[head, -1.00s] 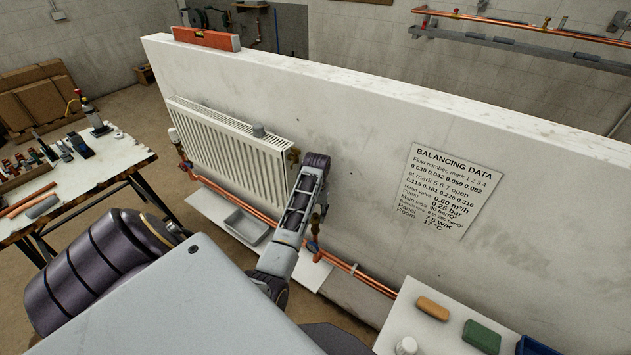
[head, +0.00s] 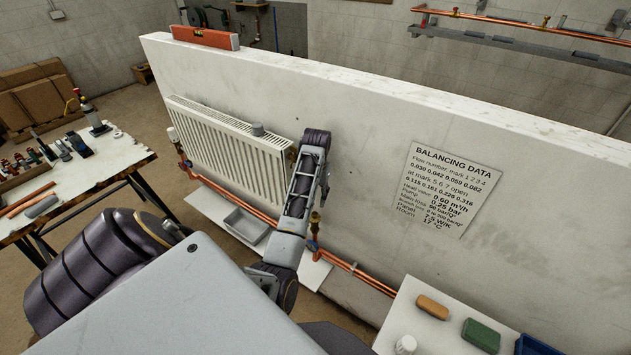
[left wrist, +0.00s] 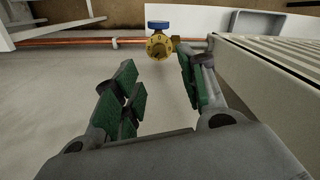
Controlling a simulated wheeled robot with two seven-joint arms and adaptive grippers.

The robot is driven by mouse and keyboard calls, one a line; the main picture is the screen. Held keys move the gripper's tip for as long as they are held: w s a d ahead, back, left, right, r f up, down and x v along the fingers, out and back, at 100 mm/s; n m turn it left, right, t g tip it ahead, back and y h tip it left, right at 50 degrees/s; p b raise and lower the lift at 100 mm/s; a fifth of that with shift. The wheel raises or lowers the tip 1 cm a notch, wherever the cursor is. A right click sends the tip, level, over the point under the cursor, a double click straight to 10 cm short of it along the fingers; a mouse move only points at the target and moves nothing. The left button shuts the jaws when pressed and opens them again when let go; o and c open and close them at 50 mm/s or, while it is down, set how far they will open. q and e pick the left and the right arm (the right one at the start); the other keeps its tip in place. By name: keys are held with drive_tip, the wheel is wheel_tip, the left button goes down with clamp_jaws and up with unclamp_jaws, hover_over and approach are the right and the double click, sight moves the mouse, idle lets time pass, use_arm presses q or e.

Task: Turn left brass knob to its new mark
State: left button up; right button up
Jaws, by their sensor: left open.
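The brass knob (left wrist: 158,46) shows in the left wrist view with a round marked face and a blue part behind it, on the copper pipe. The marks are too small to read. In the head view the brass fitting (head: 315,218) stands on the pipe just right of my forearm, low on the wall. My left gripper (left wrist: 158,88) is open and empty, its green-padded fingers apart. The knob lies beyond the fingertips, nearer the right finger in the picture, with no clear contact. In the head view the gripper (head: 323,186) hangs above the fitting, partly hidden. My right gripper is out of view.
A white radiator (head: 228,148) is on the wall close to my left gripper. A grey tray (head: 247,226) lies beneath it. Copper pipe (head: 365,278) runs low along the wall. A balancing data sheet (head: 450,190) is right; bare wall lies between it and the arm.

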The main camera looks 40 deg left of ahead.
use_arm(q)
drive_tip(key=shift+d+r, duration=0.15)
drive_tip(key=shift+r, duration=1.75)
drive_tip(key=shift+s, duration=0.15)
